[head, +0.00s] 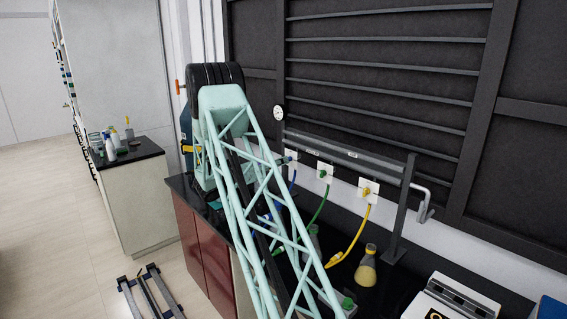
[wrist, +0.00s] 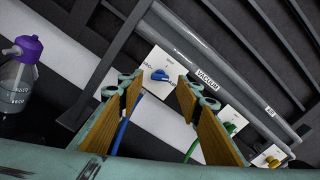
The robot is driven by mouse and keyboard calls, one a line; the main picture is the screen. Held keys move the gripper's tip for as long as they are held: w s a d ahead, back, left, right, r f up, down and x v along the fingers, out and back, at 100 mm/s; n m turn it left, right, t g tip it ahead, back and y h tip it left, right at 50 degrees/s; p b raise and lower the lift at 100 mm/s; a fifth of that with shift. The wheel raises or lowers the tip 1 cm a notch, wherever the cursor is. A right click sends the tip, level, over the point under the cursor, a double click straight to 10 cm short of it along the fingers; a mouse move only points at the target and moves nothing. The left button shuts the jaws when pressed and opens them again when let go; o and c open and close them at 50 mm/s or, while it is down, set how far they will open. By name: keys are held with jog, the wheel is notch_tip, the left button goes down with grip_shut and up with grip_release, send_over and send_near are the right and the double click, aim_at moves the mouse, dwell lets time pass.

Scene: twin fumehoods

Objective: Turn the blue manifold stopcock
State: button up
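The blue stopcock (wrist: 160,75) sits on a white plate (wrist: 152,62) under the manifold pipe in the wrist view, its knob lying about sideways. A blue hose (wrist: 122,135) shows below it. In the head view the blue stopcock (head: 288,158) is small and partly beside my arm. My gripper (wrist: 158,88) is open, with its two wood-coloured finger pads on either side of the blue stopcock in the picture. Nothing is between the pads that I can see touching them. The remaining distance to the knob is hard to tell.
Green (head: 323,174) and yellow (head: 367,190) stopcocks with hoses sit to the right on the same manifold (head: 345,155). A purple-capped bottle (wrist: 22,70) is at the left in the wrist view.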

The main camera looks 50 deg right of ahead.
jog(key=shift+x, duration=1.6)
jog(key=c, duration=0.8)
